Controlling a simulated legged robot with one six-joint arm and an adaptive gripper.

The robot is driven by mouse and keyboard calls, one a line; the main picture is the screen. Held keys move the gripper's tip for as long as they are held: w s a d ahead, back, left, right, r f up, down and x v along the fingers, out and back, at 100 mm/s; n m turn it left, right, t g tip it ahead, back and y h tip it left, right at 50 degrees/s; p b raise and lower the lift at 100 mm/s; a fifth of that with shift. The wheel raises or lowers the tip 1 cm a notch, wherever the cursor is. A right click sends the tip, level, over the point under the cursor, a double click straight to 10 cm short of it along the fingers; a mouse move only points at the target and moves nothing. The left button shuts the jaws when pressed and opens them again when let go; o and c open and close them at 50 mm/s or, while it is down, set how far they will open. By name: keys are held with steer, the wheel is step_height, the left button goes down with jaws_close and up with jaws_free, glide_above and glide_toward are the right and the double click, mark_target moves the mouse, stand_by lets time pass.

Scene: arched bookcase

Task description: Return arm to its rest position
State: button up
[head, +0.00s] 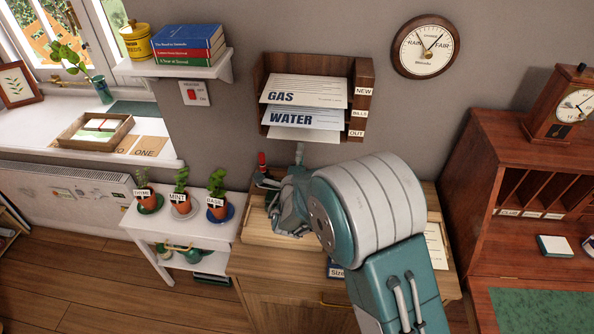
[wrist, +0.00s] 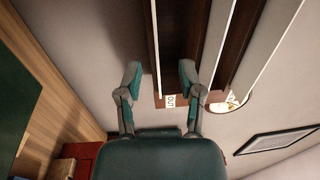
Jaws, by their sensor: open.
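My arm (head: 370,205) reaches from the bottom of the head view up over the wooden cabinet (head: 280,262). My gripper (head: 284,180) is at the arm's far end, below the wall letter rack (head: 364,78), and is partly hidden by its own links. In the wrist view my gripper (wrist: 161,76) has its two fingers apart with nothing held between them. The rack's dark slats (wrist: 180,45) and its OUT label (wrist: 170,101) show beyond the fingers. I cannot tell the exact gap to the rack.
GAS (head: 305,90) and WATER (head: 300,118) letters sit in the rack. Potted herbs (head: 181,195) stand on a white side table left of the cabinet. A book shelf (head: 185,68) is at upper left. A wooden bureau (head: 510,150) stands at right. Floor shows at lower left.

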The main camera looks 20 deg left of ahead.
steer(key=r+v, duration=0.1)
steer(key=v, duration=0.7)
steer(key=w+d+r+m+g+h, duration=0.15)
steer(key=d+r+m+h, duration=0.25)
steer(key=d+m+h, duration=0.4)
steer(key=w+d+r+m+h, duration=0.3)
steer(key=d+m, duration=0.3)
steer(key=d, duration=0.4)
steer(key=s+d+r+m+g+h, duration=0.2)
steer(key=d+m+g, duration=0.1)
steer(key=d+m, duration=0.35)
steer(key=s+d+r+m+g+h, duration=0.1)
steer(key=s+d+m+g+h, duration=0.15)
steer(key=d+m, duration=0.45)
steer(key=s+d+m+g+y, duration=0.3)
steer(key=s+d+m+g, duration=0.4)
steer(key=s+d+m, duration=0.7)
steer(key=s+a+r+m+t+y, duration=0.1)
steer(key=s+a+r+m+y, duration=0.2)
steer(key=m, duration=1.3)
steer(key=shift+s+a+t+y, duration=0.3)
steer(key=shift+s+a+y, duration=1.1)
steer(key=shift+a+y, duration=0.4)
